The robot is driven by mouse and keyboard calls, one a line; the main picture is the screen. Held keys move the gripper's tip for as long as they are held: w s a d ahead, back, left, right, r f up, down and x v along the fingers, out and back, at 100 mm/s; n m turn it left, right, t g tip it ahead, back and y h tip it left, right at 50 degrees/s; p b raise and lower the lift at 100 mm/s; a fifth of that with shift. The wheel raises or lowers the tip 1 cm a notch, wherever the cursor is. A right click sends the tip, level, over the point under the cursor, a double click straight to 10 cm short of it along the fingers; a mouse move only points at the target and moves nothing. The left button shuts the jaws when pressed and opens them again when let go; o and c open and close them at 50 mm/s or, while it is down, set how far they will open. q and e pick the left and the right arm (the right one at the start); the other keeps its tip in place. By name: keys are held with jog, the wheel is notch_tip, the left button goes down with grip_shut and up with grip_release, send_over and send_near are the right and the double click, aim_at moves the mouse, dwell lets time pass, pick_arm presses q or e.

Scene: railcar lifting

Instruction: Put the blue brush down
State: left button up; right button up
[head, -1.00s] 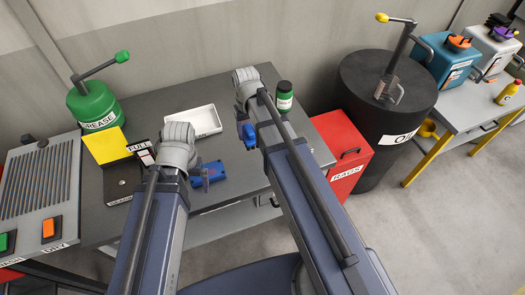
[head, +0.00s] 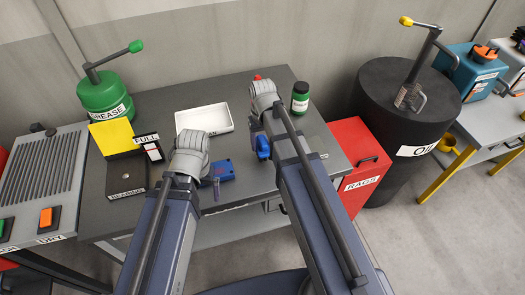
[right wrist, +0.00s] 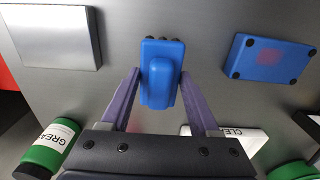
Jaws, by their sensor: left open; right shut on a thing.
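The blue brush (head: 263,147) is in my right gripper (right wrist: 160,90). In the right wrist view the brush (right wrist: 160,82) has a smooth blue body with dark bristle tips at its far end. The purple fingers close on its two sides. The brush is over the grey worktable (head: 240,82); whether it touches the top I cannot tell. My left gripper (head: 216,188) is open, mostly hidden behind its own wrist, near a blue block (head: 222,170). That block (right wrist: 268,58) shows dark corner spots and a reddish patch in the right wrist view.
A white tray (head: 205,118) lies behind the arms. A green jar (head: 300,98) stands right of my right wrist. A green grease can (head: 105,97) is at the left. A red rags bin (head: 360,165) and black oil drum (head: 400,120) stand right of the table.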

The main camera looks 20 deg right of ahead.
aim_at(263, 149)
pick_arm(q)
jog(key=shift+f+b, duration=1.45)
jog(key=shift+f, duration=0.25)
pick_arm(e)
jog(key=shift+f, duration=1.7)
pick_arm(q)
jog(key=shift+f, duration=0.15)
pick_arm(e)
jog(key=shift+f, duration=0.15)
jog(key=o, duration=1.2)
pick_arm(q)
jog(key=shift+r, duration=0.2)
pick_arm(e)
notch_tip(263, 149, up, 12)
jog(key=p, duration=1.2)
jog(key=shift+r, duration=0.25)
pick_arm(q)
notch_tip(263, 149, up, 12)
jog(key=shift+f, duration=0.1)
pick_arm(e)
jog(key=shift+f, duration=0.2)
